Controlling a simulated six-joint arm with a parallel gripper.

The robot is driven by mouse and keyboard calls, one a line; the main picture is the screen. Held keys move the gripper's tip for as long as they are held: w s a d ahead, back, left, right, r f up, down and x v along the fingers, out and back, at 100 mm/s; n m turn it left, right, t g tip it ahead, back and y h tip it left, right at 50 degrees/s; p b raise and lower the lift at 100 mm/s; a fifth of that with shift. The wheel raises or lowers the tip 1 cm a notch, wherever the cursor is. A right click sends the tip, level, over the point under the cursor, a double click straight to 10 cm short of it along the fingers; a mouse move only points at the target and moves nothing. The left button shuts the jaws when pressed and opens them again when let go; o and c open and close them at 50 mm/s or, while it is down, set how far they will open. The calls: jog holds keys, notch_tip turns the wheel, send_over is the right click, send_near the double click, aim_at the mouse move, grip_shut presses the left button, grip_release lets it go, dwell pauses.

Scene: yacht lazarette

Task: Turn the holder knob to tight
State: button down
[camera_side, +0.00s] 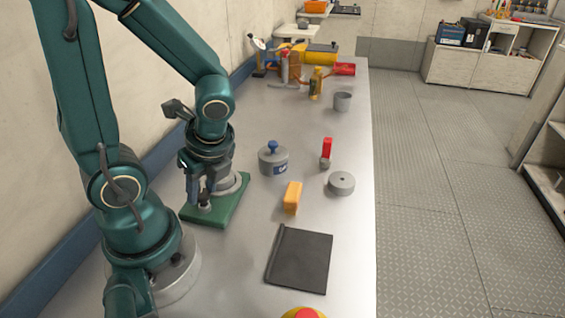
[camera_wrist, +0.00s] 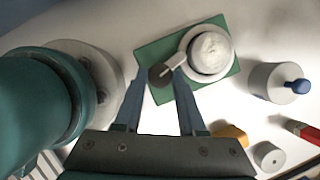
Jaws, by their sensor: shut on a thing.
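The holder is a green plate (camera_side: 236,193) on the bench, bearing a round pale grey part (camera_wrist: 208,54) with a short arm on its left side in the wrist view. At the end of that arm is a small dark knob (camera_wrist: 160,75). My gripper (camera_side: 203,206) points down over the plate's left part, its fingers shut on the knob. In the wrist view, one blue-grey fingertip is on each side of the knob. The side view mostly hides the knob behind the fingers. No tight or loose marking is readable.
A grey canister with a blue knob (camera_side: 273,162) stands right of the plate. Nearby are an orange block (camera_side: 292,198), a grey disc (camera_side: 341,184) and a red-handled item (camera_side: 326,150). A black flat tray (camera_side: 300,260) lies in front. Tools crowd the far end.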

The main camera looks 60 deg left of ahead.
jog(key=shift+m+t, duration=0.3)
jog(key=shift+m, duration=0.3)
jog(key=c, duration=0.5)
grip_release()
jog(key=shift+v, duration=2.6)
